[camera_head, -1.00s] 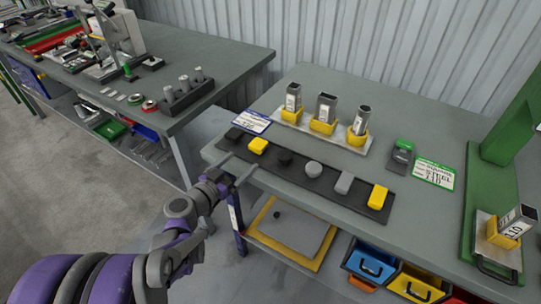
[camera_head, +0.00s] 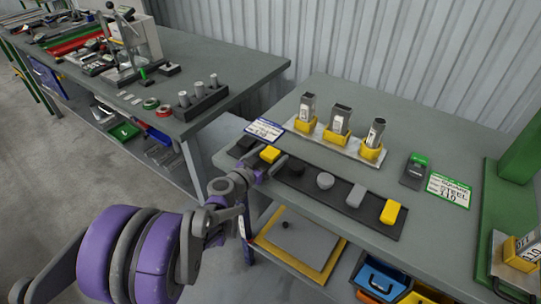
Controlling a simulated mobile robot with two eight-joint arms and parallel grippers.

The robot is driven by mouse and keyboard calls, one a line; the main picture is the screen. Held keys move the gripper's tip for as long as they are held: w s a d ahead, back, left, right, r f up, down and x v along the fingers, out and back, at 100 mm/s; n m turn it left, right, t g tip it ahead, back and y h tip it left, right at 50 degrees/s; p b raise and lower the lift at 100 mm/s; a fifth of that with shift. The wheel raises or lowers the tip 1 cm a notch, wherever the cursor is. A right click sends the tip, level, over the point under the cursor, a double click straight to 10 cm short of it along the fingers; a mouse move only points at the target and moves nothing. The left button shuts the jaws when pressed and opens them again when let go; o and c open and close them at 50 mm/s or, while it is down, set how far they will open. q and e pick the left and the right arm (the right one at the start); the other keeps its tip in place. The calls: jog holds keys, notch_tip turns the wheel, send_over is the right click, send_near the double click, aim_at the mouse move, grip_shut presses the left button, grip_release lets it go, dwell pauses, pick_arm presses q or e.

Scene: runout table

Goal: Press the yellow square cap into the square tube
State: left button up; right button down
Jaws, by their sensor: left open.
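A dark strip (camera_head: 222,164) at the table's front edge bears a row of caps. The yellow square cap (camera_head: 269,154) sits near its left end; a longer yellow cap (camera_head: 391,212) sits at its right end. My left gripper (camera_head: 264,160) is open at the yellow square cap, its fingers appearing on either side of it; I cannot tell whether they touch it. Three upright tubes stand in yellow holders behind the strip: a square-looking tube (camera_head: 307,106), a wide rectangular tube (camera_head: 340,120) and a narrower tube (camera_head: 376,132). Another tube lies tilted in a yellow holder (camera_head: 520,254) at the right edge. My right gripper is not in view.
A black cap (camera_head: 295,170), a round grey cap (camera_head: 325,181) and a grey block-like cap (camera_head: 355,196) share the strip. A green-and-dark device (camera_head: 414,172) and a label card (camera_head: 449,189) lie to the right. A green post (camera_head: 520,150) stands at the right.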

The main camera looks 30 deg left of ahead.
pick_arm(q)
jog(key=shift+c, duration=0.2)
jog(key=c, duration=1.4)
